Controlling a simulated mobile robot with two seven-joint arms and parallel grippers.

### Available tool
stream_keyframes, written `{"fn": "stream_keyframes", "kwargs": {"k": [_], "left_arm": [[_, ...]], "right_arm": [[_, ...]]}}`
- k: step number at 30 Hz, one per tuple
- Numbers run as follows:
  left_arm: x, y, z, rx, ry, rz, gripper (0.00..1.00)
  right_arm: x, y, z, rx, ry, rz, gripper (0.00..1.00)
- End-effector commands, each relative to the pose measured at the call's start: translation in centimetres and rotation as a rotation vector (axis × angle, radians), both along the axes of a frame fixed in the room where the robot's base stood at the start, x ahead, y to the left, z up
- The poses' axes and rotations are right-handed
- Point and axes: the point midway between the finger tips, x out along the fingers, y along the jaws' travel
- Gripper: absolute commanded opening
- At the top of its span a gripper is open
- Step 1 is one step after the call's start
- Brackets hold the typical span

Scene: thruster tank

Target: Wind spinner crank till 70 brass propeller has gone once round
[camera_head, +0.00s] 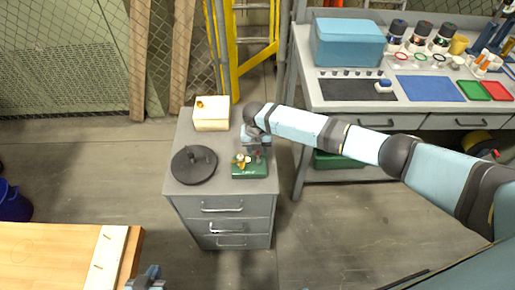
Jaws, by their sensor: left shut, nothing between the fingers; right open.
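The spinner is a small green box (250,172) on top of the grey drawer cabinet. The brass propeller (241,160) stands on its left part. A small red piece (258,154), which looks like the crank's knob, shows on its right part. My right gripper (258,150) comes down from above at that red piece, with its fingers open. The fingers partly hide the crank, and I cannot tell whether they touch it. My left gripper (146,284) is shut and empty at the bottom edge, far from the spinner and partly cut off.
A black round plate (194,164) with a dark upright part and a cream box (211,114) stand on the cabinet (221,190). A wooden table (50,255) is at lower left. A workbench (310,90) with a blue case (348,42), mats and bottles stands behind on the right.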

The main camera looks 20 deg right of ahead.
Motion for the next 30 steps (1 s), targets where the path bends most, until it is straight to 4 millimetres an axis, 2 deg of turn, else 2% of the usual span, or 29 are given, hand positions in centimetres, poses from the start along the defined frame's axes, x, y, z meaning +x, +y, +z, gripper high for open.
{"fn": "stream_keyframes", "kwargs": {"k": [5,12,18,23,30], "left_arm": [[0.0,0.0,-0.1,0.000,0.001,0.000,0.00],[0.0,0.0,-0.3,0.001,0.002,0.000,0.00],[0.0,0.0,-0.4,0.001,0.002,0.000,0.00],[0.0,0.0,-0.5,0.001,0.002,0.000,0.00],[0.0,0.0,-0.4,0.001,0.002,0.000,0.00]], "right_arm": [[0.1,0.1,3.1,0.001,-0.003,0.001,0.43],[0.2,0.3,8.7,0.001,-0.003,0.001,0.43],[0.2,0.5,11.9,0.000,-0.002,0.002,0.43],[0.2,0.5,13.1,0.000,-0.001,0.000,0.43],[0.2,0.5,13.2,-0.001,0.000,0.000,0.43]]}}
